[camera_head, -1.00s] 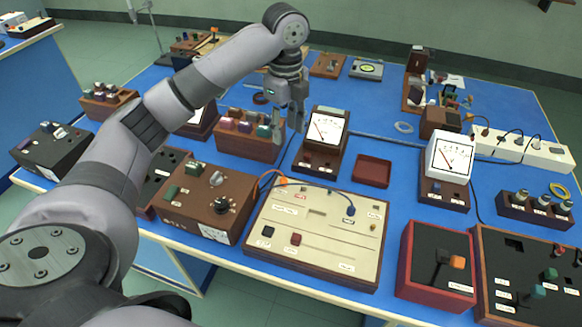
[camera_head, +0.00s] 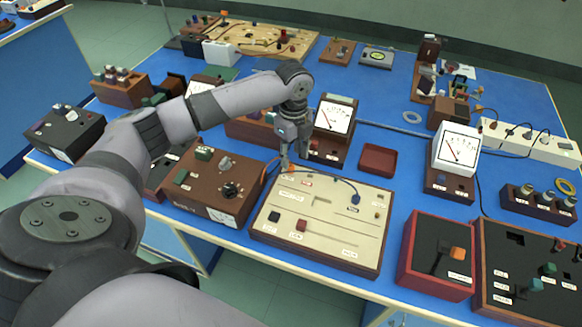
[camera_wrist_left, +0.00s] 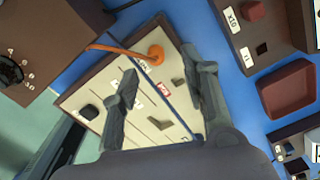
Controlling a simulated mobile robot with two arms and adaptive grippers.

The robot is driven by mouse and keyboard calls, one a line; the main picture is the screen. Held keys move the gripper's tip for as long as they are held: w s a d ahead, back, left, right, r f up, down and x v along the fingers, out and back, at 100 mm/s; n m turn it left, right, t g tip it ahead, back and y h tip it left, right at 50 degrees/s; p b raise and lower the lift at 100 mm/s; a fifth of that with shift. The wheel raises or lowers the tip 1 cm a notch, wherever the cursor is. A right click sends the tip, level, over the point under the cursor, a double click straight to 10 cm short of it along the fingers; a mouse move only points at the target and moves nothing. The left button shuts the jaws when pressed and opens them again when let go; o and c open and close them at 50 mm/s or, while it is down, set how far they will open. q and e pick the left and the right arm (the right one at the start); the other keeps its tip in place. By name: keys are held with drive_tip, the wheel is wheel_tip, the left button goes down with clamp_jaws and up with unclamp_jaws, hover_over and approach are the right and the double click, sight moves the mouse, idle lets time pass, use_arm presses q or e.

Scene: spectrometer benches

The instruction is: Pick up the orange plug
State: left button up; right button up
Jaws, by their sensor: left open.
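The orange plug (camera_head: 290,168) stands at the back left part of the cream panel (camera_head: 318,223), an orange cable running from it toward the brown box at left. In the head view it is partly hidden by my left gripper (camera_head: 296,160), which is just above and behind it. In the left wrist view the orange plug (camera_wrist_left: 156,54) shows whole, beyond and roughly between the two spread fingers of my left gripper (camera_wrist_left: 163,84). The gripper is open and empty, apart from the plug. My right gripper is not seen.
The brown box (camera_head: 218,190) with a dial stands left of the panel. A meter (camera_head: 334,117) stands close behind the gripper. A dark red tray (camera_head: 378,160) lies to the right. A red-walled box (camera_head: 437,255) with an orange-handled switch is at front right.

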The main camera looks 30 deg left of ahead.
sight(291, 166)
use_arm(q)
drive_tip(key=f, duration=0.4)
drive_tip(key=shift+s+a+p, duration=0.15)
drive_tip(key=shift+a+p, duration=0.1)
drive_tip(key=shift+p, duration=0.1)
drive_tip(key=shift+c, duration=0.3)
clamp_jaws()
